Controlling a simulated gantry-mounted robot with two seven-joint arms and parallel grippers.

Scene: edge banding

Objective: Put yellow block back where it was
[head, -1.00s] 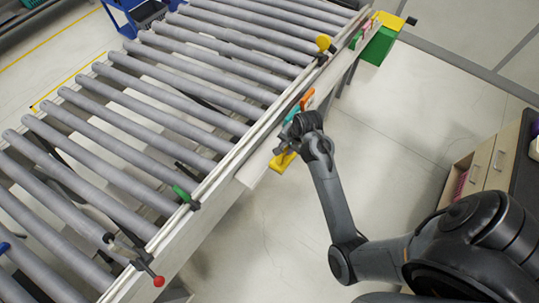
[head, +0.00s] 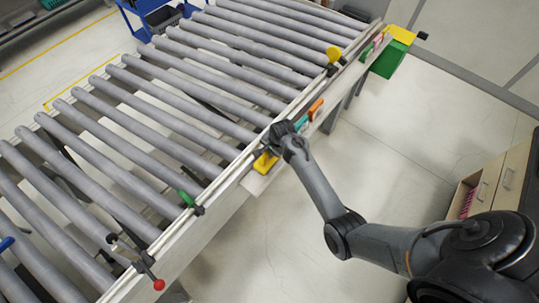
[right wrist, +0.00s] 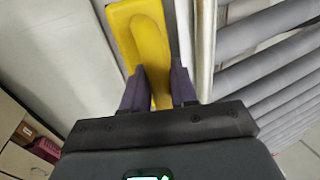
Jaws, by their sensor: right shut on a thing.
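The yellow block (head: 265,162) is at the near end of the ledge (head: 262,181) along the right side of the roller conveyor. My right gripper (head: 273,150) is shut on it, and the gripper hides part of the block in the head view. In the right wrist view the yellow block (right wrist: 146,48) lies between the two dark fingers of my right gripper (right wrist: 158,88), its long end pointing away from the palm. I cannot tell whether the block touches the ledge. My left gripper is not in view.
A teal block (head: 300,123) and an orange block (head: 316,109) stand farther along the ledge. A green box (head: 389,60) hangs at the far end. Clamps with green (head: 187,199), yellow (head: 334,54) and red (head: 158,284) ends sit on the rail.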

